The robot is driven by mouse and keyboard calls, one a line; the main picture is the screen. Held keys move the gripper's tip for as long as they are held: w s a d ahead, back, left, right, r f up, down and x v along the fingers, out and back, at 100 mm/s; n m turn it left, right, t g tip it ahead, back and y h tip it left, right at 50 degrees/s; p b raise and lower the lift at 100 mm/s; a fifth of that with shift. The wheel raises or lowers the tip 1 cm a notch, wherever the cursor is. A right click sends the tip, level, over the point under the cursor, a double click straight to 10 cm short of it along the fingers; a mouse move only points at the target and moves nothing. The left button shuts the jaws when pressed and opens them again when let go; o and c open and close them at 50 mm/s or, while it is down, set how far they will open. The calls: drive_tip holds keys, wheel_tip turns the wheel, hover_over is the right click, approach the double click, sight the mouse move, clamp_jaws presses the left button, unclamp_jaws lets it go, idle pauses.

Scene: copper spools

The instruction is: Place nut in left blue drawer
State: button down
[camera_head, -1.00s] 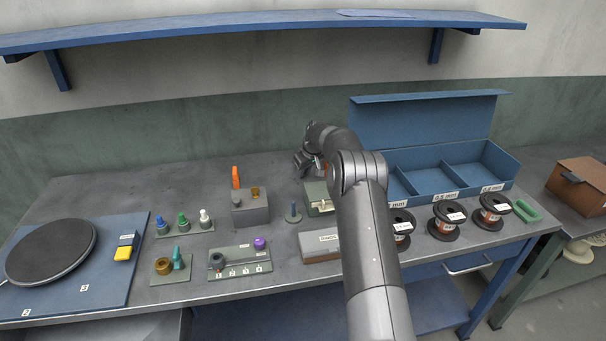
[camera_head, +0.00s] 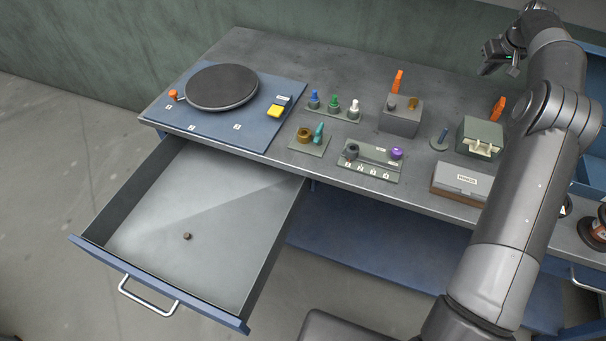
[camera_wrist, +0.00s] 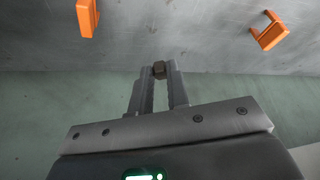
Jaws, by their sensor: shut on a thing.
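My gripper (camera_head: 488,66) is over the back of the bench, above and behind the small green box. The left blue drawer (camera_head: 165,205) is pulled out below the bench's front left. A small brown nut-like piece (camera_head: 187,236) lies on its floor, and the rest of that floor is bare. The nut I hold cannot be made out in the head view.
The bench top (camera_head: 270,55) holds a round dark plate (camera_head: 221,87) on a blue mat, small racks with coloured pieces, a grey block (camera_head: 402,120), the green box (camera_head: 479,138) and a grey-and-brown case (camera_head: 462,182). Orange clips stand behind. The air above the drawer is clear.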

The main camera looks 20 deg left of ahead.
drive_tip(key=s+a+n+g+y, duration=0.1)
drive_tip(key=s+a+n, duration=0.3)
drive_tip(key=a, duration=0.7)
drive_tip(key=s+a+n+g+y, duration=0.1)
drive_tip(key=s+a+n, duration=0.3)
drive_tip(key=a, duration=0.8)
drive_tip(key=s+a+n+g, duration=0.2)
drive_tip(key=s+a+n, duration=0.5)
drive_tip(key=a, duration=0.4)
drive_tip(key=n+g+h, duration=0.4)
drive_tip(key=n+h, duration=0.2)
drive_tip(key=n, duration=1.6)
hover_over(190, 270)
drive_tip(key=w, duration=0.1)
drive_tip(key=f, duration=2.4)
drive_tip(key=shift+w+a+f, duration=0.15)
drive_tip(key=shift+a, duration=0.15)
drive_tip(key=shift+f, duration=2)
